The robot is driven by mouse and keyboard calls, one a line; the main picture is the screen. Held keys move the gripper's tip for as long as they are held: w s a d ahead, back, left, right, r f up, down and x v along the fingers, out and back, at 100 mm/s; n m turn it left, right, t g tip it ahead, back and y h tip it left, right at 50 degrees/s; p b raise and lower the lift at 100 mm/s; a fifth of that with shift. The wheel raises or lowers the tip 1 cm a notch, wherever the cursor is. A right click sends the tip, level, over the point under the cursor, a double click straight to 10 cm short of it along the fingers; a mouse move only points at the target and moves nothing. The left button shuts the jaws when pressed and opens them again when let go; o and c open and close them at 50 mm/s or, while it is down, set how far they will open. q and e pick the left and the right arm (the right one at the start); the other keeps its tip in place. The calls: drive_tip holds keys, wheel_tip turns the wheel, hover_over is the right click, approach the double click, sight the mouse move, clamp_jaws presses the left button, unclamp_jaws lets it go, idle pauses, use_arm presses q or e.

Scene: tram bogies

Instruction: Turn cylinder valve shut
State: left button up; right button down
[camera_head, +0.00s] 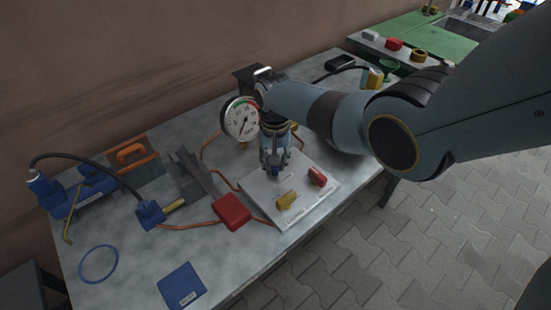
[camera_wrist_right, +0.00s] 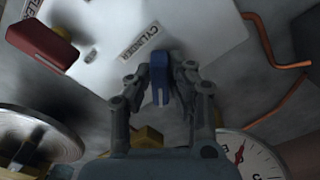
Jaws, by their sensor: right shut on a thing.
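A white valve panel (camera_head: 255,197) lies on the grey workbench. My right gripper (camera_head: 274,168) points down over its far part. In the right wrist view the right gripper's fingers (camera_wrist_right: 160,82) are shut on a blue valve handle (camera_wrist_right: 158,70), beside the printed label CYLINDER (camera_wrist_right: 138,40). The fingers and arm mostly hide this handle in the head view. A red handle (camera_head: 317,177) and a yellow handle (camera_head: 288,200) also sit on the panel. The red handle shows at the upper left of the wrist view (camera_wrist_right: 42,42). My left gripper is not in view.
A round pressure gauge (camera_head: 240,119) stands close behind the right gripper. A red block (camera_head: 231,211) with grey bars, orange hoses and a blue pump (camera_head: 78,190) with a black hose lie left. A blue ring (camera_head: 98,263) and blue booklet (camera_head: 181,286) lie at the front left.

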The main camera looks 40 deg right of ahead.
drive_tip(key=m+p, duration=0.1)
drive_tip(key=m, duration=0.4)
drive_tip(key=shift+w, duration=0.1)
drive_tip(key=shift+m+p, duration=0.35)
drive_tip(key=shift+m, duration=2.15)
drive_tip(key=shift+w, duration=0.1)
drive_tip(key=c, duration=1.2)
unclamp_jaws()
drive_tip(key=shift+c, duration=0.2)
drive_tip(key=shift+r, duration=0.1)
